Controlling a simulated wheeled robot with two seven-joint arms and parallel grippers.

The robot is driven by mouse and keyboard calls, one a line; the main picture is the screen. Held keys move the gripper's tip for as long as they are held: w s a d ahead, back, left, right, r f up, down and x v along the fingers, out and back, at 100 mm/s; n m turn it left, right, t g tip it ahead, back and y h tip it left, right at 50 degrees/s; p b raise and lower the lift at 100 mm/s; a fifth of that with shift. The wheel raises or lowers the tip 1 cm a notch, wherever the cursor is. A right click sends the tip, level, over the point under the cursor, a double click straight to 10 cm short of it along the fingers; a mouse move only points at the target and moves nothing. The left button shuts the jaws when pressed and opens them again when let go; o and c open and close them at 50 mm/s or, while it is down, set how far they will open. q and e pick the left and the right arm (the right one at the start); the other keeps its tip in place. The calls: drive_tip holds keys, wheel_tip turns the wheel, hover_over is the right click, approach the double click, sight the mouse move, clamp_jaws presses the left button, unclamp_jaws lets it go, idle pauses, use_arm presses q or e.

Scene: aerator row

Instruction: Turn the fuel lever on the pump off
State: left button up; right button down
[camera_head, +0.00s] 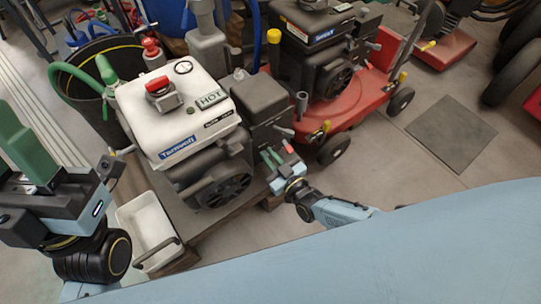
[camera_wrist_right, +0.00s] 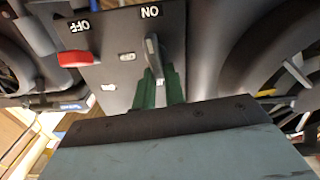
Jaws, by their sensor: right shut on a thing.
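The pump (camera_head: 190,115) has a white tank and a black engine, and sits on a low platform. In the right wrist view its dark panel (camera_wrist_right: 113,72) carries the words OFF and ON. A grey lever (camera_wrist_right: 151,52), which I take as the fuel lever, points toward the ON label. A red lever or switch (camera_wrist_right: 76,59) sits below OFF. My right gripper (camera_head: 270,158) is at the engine's right side; its green fingers (camera_wrist_right: 158,88) are shut on the grey lever. My left gripper (camera_head: 22,140) hangs at the far left, away from the pump; its jaw gap is unclear.
A white tray (camera_head: 148,228) stands at the platform's left end. A dark bin (camera_head: 85,75) with a green hose is behind left. A red machine (camera_head: 355,95) with a black engine stands close behind the pump. Floor around the dark mat (camera_head: 450,133) is clear.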

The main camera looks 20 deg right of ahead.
drive_tip(key=n, duration=0.4)
drive_tip(key=f+n, duration=0.1)
drive_tip(key=n, duration=0.3)
drive_tip(key=a+n, duration=0.1)
drive_tip(key=n, duration=0.3)
drive_tip(key=shift+s+a+f, duration=0.1)
drive_tip(key=shift+s+f, duration=0.25)
drive_tip(key=shift+f, duration=0.05)
drive_tip(key=shift+f+n, duration=0.15)
drive_tip(key=shift+n, duration=1)
drive_tip(key=shift+f+n, duration=0.15)
drive_tip(key=shift+n, duration=1)
drive_tip(key=c, duration=1.6)
unclamp_jaws()
drive_tip(key=shift+o, duration=0.7)
drive_tip(key=shift+r, duration=0.1)
